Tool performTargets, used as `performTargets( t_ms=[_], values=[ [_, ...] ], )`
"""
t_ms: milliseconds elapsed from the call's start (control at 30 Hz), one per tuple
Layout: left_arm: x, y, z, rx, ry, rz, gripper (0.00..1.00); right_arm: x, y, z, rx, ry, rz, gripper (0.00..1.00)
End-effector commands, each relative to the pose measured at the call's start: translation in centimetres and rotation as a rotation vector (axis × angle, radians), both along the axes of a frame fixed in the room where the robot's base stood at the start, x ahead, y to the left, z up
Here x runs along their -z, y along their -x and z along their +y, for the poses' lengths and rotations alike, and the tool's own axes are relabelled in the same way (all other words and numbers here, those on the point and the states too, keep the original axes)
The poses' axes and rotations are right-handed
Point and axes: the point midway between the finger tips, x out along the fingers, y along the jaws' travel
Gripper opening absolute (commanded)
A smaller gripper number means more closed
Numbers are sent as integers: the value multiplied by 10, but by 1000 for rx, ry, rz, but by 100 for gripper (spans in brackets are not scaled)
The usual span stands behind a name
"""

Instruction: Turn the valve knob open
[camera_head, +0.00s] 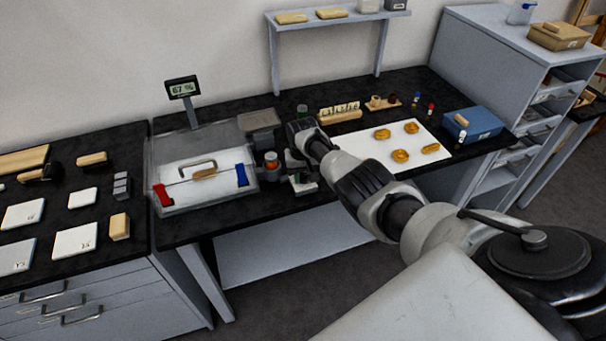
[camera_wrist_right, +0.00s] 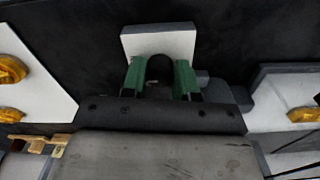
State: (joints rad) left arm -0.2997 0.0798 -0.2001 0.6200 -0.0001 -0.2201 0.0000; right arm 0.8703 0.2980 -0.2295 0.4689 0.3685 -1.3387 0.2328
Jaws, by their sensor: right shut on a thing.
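In the right wrist view, a dark round valve knob (camera_wrist_right: 160,68) stands in front of a pale block (camera_wrist_right: 160,42). My right gripper (camera_wrist_right: 160,78) has its green fingers on either side of the knob, shut on it. In the head view, my right arm reaches over the black bench and the gripper (camera_head: 299,168) points down, largely hidden by its own wrist. A pale block (camera_head: 304,187) shows just below it; the knob is hidden there. My left gripper is in neither view.
A clear chamber (camera_head: 160,155) with red and blue parts stands left of the gripper, beside a display (camera_head: 182,88) reading 67 %. An orange-topped jar (camera_head: 270,160) is close by. A white sheet (camera_head: 360,147) with several gilt pieces lies to the right.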

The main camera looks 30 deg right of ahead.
Motion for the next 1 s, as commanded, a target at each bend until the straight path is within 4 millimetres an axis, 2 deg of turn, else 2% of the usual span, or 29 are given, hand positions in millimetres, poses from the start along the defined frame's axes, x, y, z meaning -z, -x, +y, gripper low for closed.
performTargets(
  t_ms=[433,467,600,867,1000],
  values=[
    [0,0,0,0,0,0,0,-1,-1,0,11,1,-4,6],
    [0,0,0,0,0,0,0,-1,-1,0,10,1,-4,32],
    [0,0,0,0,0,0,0,-1,-1,0,10,1,-3,54],
    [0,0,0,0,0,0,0,-1,0,0,9,0,-1,55],
    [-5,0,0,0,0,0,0,-10,-1,0,9,0,-2,55]
  ],
)
